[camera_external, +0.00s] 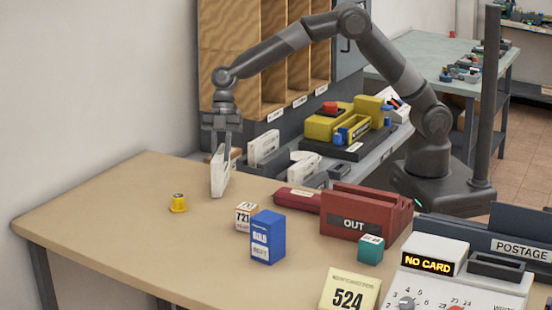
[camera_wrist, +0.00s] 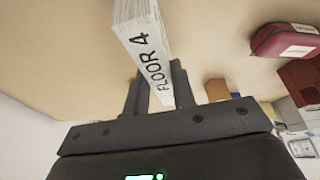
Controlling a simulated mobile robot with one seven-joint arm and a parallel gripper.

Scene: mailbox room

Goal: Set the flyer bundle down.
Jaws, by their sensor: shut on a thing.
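The flyer bundle (camera_external: 219,172) is a thin white stack standing upright near the back edge of the tan table (camera_external: 130,205). In the wrist view the bundle (camera_wrist: 143,35) shows "FLOOR 4" on its edge. My gripper (camera_external: 226,140) points down from above and is shut on the bundle's upper part. In the wrist view my gripper (camera_wrist: 160,85) has a finger on each side of the bundle. I cannot tell whether the bundle's lower edge touches the table.
A white numbered block (camera_external: 246,216), a blue box (camera_external: 268,238), a dark red case (camera_external: 297,200) and the red OUT tray (camera_external: 366,245) stand to the right. Wooden pigeonholes (camera_external: 230,55) rise behind. The table's left side is clear.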

